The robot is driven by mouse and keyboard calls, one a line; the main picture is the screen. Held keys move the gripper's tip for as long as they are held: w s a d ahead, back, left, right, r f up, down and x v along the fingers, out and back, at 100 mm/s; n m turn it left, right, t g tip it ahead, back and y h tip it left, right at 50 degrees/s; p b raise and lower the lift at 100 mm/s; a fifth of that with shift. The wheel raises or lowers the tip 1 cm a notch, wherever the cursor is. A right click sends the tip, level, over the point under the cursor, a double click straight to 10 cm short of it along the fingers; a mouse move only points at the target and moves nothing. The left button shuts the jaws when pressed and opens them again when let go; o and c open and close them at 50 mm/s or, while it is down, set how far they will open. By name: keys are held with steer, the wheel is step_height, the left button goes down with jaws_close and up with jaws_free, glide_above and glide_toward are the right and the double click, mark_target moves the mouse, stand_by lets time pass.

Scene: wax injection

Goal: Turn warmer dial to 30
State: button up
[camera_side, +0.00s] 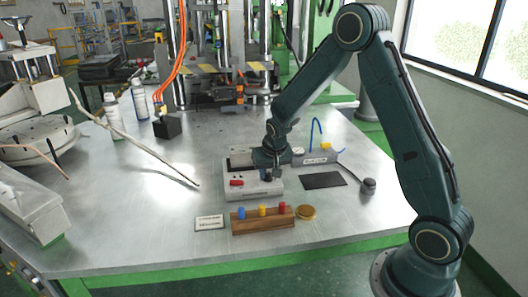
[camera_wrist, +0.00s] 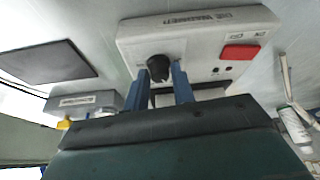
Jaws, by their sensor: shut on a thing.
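The warmer (camera_side: 262,190) is a light grey box on the metal table, in front of my arm in the side view. In the wrist view the warmer (camera_wrist: 205,42) appears upside down, with a printed label, a red switch (camera_wrist: 240,52) and a black dial (camera_wrist: 157,66). My gripper (camera_side: 268,176) reaches down onto the warmer's top. In the wrist view its two blue fingers (camera_wrist: 163,82) stand on either side of the dial and are shut on it. The dial's scale and pointer are too small or hidden to read.
A wooden block (camera_side: 262,223) with blue, yellow and red pegs stands in front of the warmer, between a label card (camera_side: 209,223) and a brass disc (camera_side: 306,212). A black mat (camera_side: 322,180) and a grey labelled box (camera_side: 316,158) lie right.

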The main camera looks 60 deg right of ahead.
steer(key=n, duration=0.2)
steer(key=n+y, duration=0.1)
steer(key=n, duration=0.1)
steer(key=n+t+y, duration=0.1)
steer(key=n, duration=0.1)
steer(key=shift+d, duration=0.3)
steer(key=n+y, duration=0.1)
steer(key=n, duration=0.2)
steer(key=n+y, duration=0.1)
steer(key=n, duration=0.2)
steer(key=shift+y, duration=0.3)
steer(key=o, duration=1)
steer(key=shift+g, duration=0.3)
steer(key=shift+r, duration=0.15)
steer(key=v, duration=1.3)
steer(key=shift+s+d+r, duration=0.1)
steer(key=shift+s+r, duration=0.1)
steer(key=shift+s, duration=0.05)
